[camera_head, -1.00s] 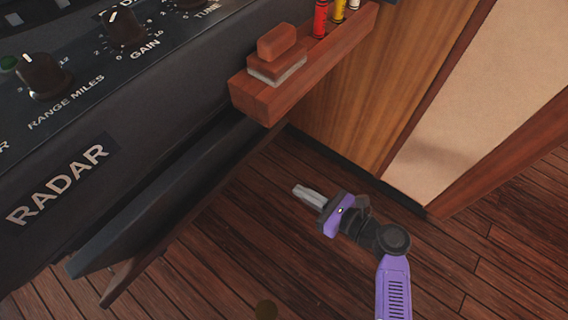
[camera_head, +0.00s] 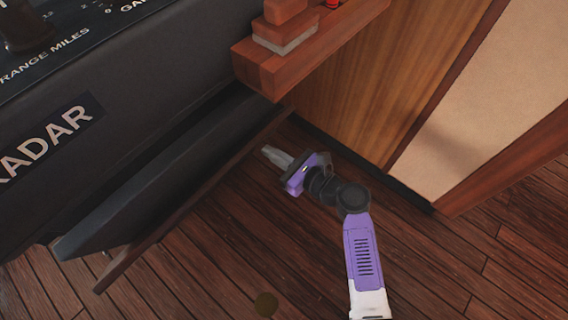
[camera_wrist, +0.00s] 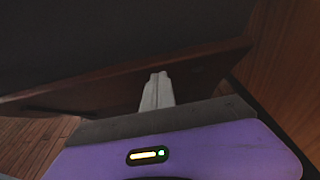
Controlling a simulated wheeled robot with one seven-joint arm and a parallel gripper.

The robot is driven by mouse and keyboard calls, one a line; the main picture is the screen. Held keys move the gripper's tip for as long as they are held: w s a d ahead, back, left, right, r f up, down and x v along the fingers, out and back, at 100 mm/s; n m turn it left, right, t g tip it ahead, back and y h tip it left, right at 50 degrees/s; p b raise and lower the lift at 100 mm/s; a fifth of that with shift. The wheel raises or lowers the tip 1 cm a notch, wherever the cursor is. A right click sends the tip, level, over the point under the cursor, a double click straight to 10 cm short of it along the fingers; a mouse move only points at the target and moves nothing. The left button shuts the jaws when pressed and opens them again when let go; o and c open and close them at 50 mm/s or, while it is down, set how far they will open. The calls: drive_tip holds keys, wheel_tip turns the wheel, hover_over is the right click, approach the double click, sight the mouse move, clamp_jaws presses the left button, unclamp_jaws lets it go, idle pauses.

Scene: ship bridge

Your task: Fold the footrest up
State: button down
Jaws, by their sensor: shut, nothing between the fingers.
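The likely footrest is a brown wooden board (camera_head: 160,235) sloping along the lower front of the dark radar console. Its long edge runs from lower left up toward the wooden ledge. In the wrist view the board (camera_wrist: 215,72) crosses in front of my fingers, with a dark surface above it. My gripper (camera_head: 270,152) is shut and empty, low near the board's right end. In the wrist view the fingertips (camera_wrist: 158,77) overlap the board's brown face; I cannot tell whether they touch it.
The radar console (camera_head: 120,110) fills the upper left, with a dark grey panel (camera_head: 150,190) above the board. A wooden ledge (camera_head: 310,55) holding a brown block (camera_head: 285,32) juts out above my gripper. A wood-panelled wall (camera_head: 385,80) stands behind. Open plank floor (camera_head: 430,250) lies right.

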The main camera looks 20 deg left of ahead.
sight(261, 140)
drive_tip(key=shift+w+a+r, duration=0.2)
drive_tip(key=shift+a+r, duration=0.15)
drive_tip(key=shift+a, duration=0.05)
drive_tip(key=shift+w+a+r+p, duration=0.25)
drive_tip(key=shift+a+r+p, duration=0.2)
drive_tip(key=shift+a+r, duration=0.15)
drive_tip(key=shift+w+a+r+p, duration=0.25)
drive_tip(key=shift+a+r+p, duration=0.2)
drive_tip(key=shift+a, duration=0.15)
